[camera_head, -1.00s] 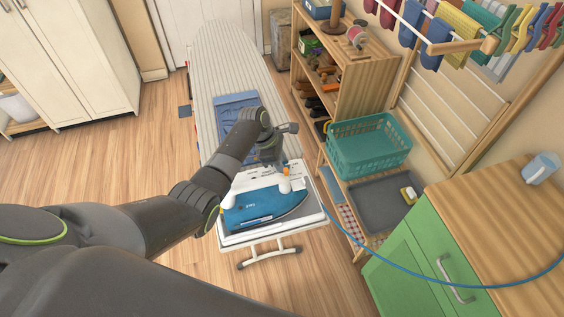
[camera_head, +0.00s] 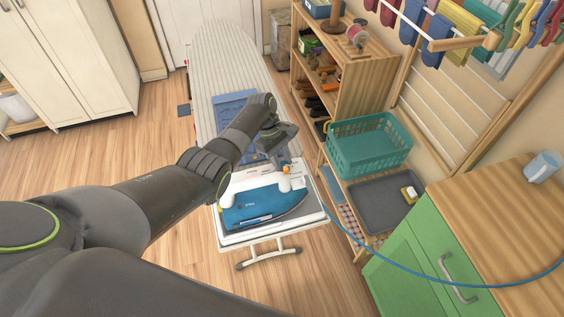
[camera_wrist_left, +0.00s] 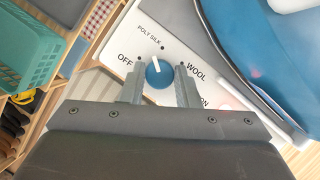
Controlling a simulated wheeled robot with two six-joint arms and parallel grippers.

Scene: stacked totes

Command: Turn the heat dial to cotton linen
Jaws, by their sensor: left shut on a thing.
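The heat dial (camera_wrist_left: 158,73) is a round blue knob with a white pointer line, on a white panel (camera_wrist_left: 205,52) in the left wrist view. The pointer aims up and slightly left, close to the dot by POLY SILK. OFF is to the left, WOOL to the right. A label ending in "ON" at lower right is partly hidden by my gripper. My left gripper (camera_wrist_left: 160,84) is shut on the dial, one finger on each side. In the head view, my left gripper (camera_head: 286,170) is over the far side of the iron's stand; the dial cannot be made out there. My right gripper is not in view.
The blue iron (camera_head: 262,205) lies on the white stand at the ironing board's (camera_head: 225,62) near end, close to my gripper. A folded blue cloth (camera_head: 228,105) lies on the board. A teal basket (camera_head: 368,147) and green cabinet (camera_head: 408,258) stand to the right. A blue cord (camera_head: 400,275) crosses there.

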